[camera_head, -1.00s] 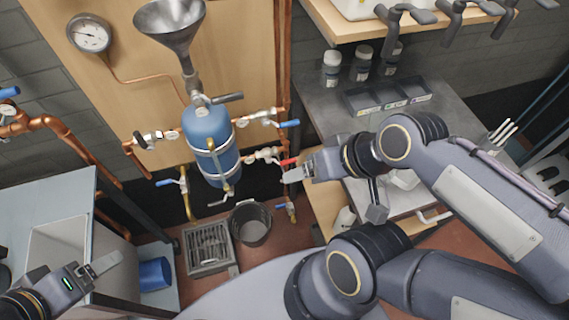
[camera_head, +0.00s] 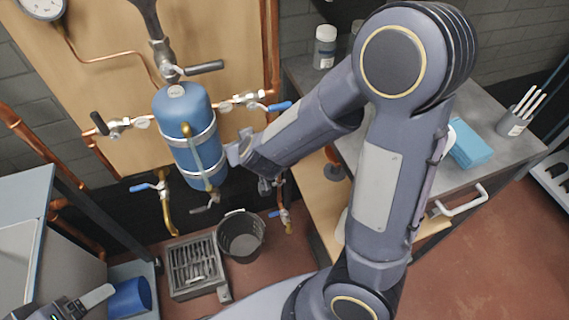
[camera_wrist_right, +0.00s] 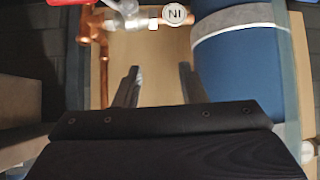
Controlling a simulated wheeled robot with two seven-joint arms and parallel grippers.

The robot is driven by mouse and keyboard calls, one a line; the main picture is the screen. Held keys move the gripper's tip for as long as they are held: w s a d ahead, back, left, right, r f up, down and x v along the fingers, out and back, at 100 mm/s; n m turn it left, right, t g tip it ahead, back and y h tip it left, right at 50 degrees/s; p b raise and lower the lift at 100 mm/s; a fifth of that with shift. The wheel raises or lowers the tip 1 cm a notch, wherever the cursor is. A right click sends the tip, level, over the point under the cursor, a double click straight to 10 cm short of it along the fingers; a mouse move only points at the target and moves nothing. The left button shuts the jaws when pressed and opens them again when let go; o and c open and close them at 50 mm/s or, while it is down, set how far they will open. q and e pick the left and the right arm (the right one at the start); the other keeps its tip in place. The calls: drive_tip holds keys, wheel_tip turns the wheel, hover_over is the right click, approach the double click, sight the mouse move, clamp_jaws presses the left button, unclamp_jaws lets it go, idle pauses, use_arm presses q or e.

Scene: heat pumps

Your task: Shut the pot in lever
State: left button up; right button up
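The blue pot (camera_head: 190,130) with silver bands stands upright against the wooden panel. It also fills the right of the right wrist view (camera_wrist_right: 240,72). My left gripper (camera_head: 92,300) is at the lower left, partly cut off.
Other valves surround the pot: a blue lever (camera_head: 280,106) at right, a black lever (camera_head: 99,123) at left, a grey lever (camera_head: 205,67) on top. A black bucket (camera_head: 241,235) and a metal grate (camera_head: 195,265) are below. A grey counter (camera_head: 490,165) is at right.

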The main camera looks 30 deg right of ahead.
drive_tip(key=s+d+f+n+h+b, duration=0.2)
drive_tip(key=d+f+n+h+b, duration=0.1)
drive_tip(key=f+h+b, duration=0.4)
drive_tip(key=s+d+f+n+h+b, duration=0.2)
drive_tip(key=f+n+h, duration=0.15)
drive_tip(key=h, duration=0.45)
use_arm(q)
wheel_tip(320, 180, down, 12)
drive_tip(key=b, duration=0.1)
use_arm(e)
drive_tip(key=x, duration=0.7)
drive_tip(key=shift+d+t, duration=0.2)
drive_tip(key=shift+t, duration=0.1)
use_arm(q)
drive_tip(key=shift+r, duration=0.1)
use_arm(e)
drive_tip(key=shift+f+m, duration=0.1)
drive_tip(key=shift+m, duration=0.15)
clamp_jaws()
